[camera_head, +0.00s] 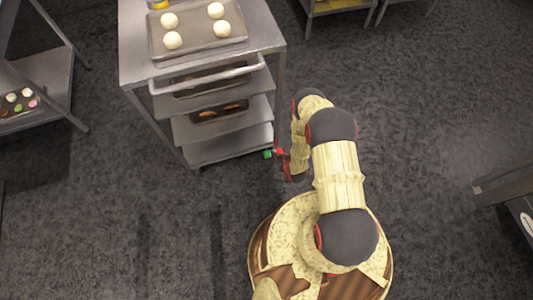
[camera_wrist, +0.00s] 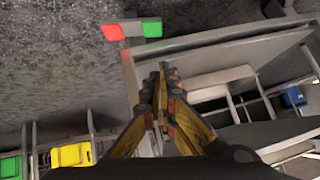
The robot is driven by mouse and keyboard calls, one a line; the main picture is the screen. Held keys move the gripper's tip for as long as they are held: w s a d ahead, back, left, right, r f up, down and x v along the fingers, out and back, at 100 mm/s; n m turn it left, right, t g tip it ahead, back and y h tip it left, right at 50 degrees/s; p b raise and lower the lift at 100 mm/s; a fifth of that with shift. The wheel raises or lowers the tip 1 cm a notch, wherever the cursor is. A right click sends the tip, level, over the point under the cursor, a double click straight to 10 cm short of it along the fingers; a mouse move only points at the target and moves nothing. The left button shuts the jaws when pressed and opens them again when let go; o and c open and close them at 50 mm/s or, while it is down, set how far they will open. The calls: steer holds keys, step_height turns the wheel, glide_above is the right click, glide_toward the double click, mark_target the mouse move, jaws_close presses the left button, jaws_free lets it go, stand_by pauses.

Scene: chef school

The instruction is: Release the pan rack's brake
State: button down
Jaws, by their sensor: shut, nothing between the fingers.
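The pan rack (camera_head: 225,153) is a grey metal trolley with several shelves and a push bar. Its brake (camera_head: 267,155) shows low at the near right corner, with a green end and a red end. In the wrist view the brake (camera_wrist: 152,27) is at the top, green on the right and red on the left, by the rack's corner. My gripper (camera_wrist: 163,72) is shut and empty, its fingertips below the brake in the picture and apart from it. In the head view my gripper (camera_head: 286,160) is close beside the red end; contact cannot be told there.
A tray (camera_head: 190,50) with several white dough balls sits on the rack's top. Another metal rack (camera_head: 62,80) stands at the left, and a dark piece of furniture (camera_head: 505,190) at the right. The carpet between is clear. Green and yellow containers (camera_wrist: 72,154) show in the wrist view.

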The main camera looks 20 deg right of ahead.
steer(key=b, duration=0.5)
glide_above(266, 156)
steer(key=d, duration=0.1)
step_height(266, 156, down, 7)
steer(key=shift+w+d+f, duration=0.15)
steer(key=shift+f, duration=0.05)
steer(key=shift+a+f+b, duration=0.25)
steer(key=shift+f+b, duration=0.2)
steer(key=shift+f, duration=0.75)
steer(key=shift+a+f, duration=0.1)
steer(key=shift+f, duration=0.45)
steer(key=shift+a, duration=0.15)
